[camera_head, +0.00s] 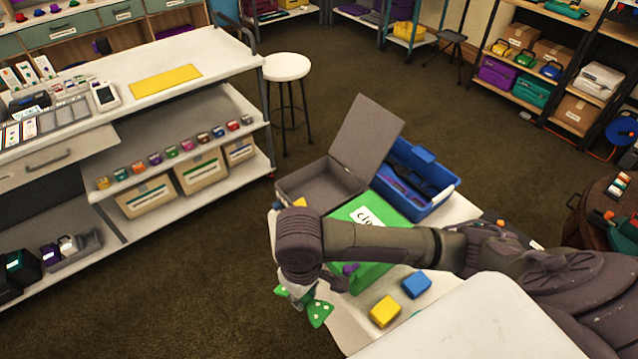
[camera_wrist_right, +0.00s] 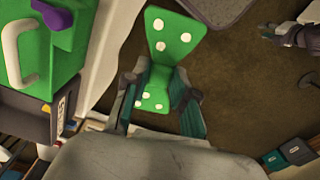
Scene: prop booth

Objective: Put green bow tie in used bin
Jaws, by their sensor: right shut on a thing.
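The green bow tie (camera_head: 319,313) with white dots is held in my right gripper (camera_head: 298,293). In the right wrist view the bow tie (camera_wrist_right: 168,52) sits between both fingers of the right gripper (camera_wrist_right: 163,103), one wing sticking out past them. The gripper hangs beside the table, left of the green box (camera_head: 352,277), and floor shows beneath it. The green box has a white label (camera_head: 368,217), partly hidden by my arm; only "cl" reads clearly. A dark mechanical shape in the wrist view's upper right looks like my left gripper (camera_wrist_right: 285,33).
A grey box (camera_head: 290,183) with its lid up and a blue bin (camera_head: 437,205) stand behind the green box. Yellow (camera_head: 385,311) and blue (camera_head: 416,284) blocks lie on the white table. A white shelf cart (camera_head: 200,90) and a stool (camera_head: 287,67) stand left, with open floor between.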

